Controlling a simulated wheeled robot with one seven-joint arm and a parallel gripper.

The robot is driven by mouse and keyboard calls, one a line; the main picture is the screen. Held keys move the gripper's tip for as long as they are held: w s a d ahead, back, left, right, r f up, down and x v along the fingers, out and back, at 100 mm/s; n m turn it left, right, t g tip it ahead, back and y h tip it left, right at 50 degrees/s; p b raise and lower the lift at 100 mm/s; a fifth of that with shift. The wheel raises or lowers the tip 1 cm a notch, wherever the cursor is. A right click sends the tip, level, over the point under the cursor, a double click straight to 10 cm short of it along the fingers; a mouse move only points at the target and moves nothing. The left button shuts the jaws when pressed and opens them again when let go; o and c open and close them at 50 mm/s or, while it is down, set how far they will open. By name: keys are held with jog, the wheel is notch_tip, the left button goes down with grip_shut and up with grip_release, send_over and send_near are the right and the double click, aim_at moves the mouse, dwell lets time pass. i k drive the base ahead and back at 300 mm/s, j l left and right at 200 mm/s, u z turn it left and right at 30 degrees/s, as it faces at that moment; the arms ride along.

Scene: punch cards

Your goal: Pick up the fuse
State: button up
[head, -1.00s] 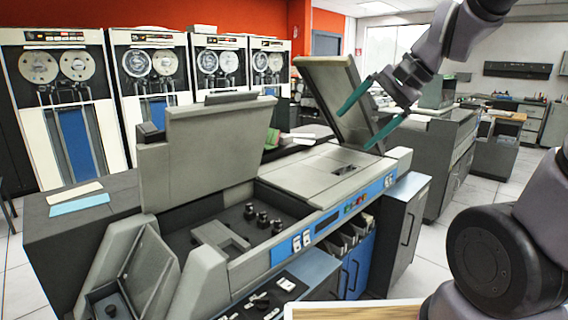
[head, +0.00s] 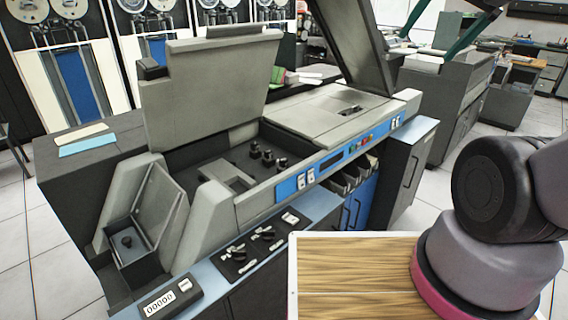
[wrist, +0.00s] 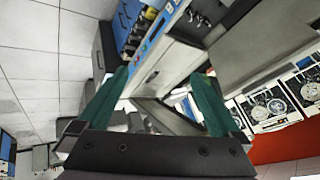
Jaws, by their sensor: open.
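I cannot make out a fuse in either view. My gripper (head: 416,48) shows at the top right of the head view, cut off by the edge, with two green fingers spread apart. In the wrist view my gripper (wrist: 160,73) is open, with nothing between its fingers. It is in the air, apart from the grey card machine (head: 350,110), to the right of that machine's raised lid in the head view. The open bay (head: 225,175) of the machine holds several small black knobs (head: 267,158).
A wooden surface with a white edge (head: 350,275) lies at the front, beside my arm. A raised cover (head: 205,85) and dark lid (head: 350,40) stand up from the machine. Tape cabinets (head: 60,60) line the back. Tiled floor (head: 430,190) is open at right.

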aim_at(283, 162)
jog(key=i+l+u, duration=0.25)
jog(key=u, duration=0.15)
jog(key=i+l+u, duration=0.15)
jog(key=l+u, duration=0.2)
jog(key=i+l+u, duration=0.1)
jog(key=l+u, duration=0.3)
jog(key=l, duration=0.15)
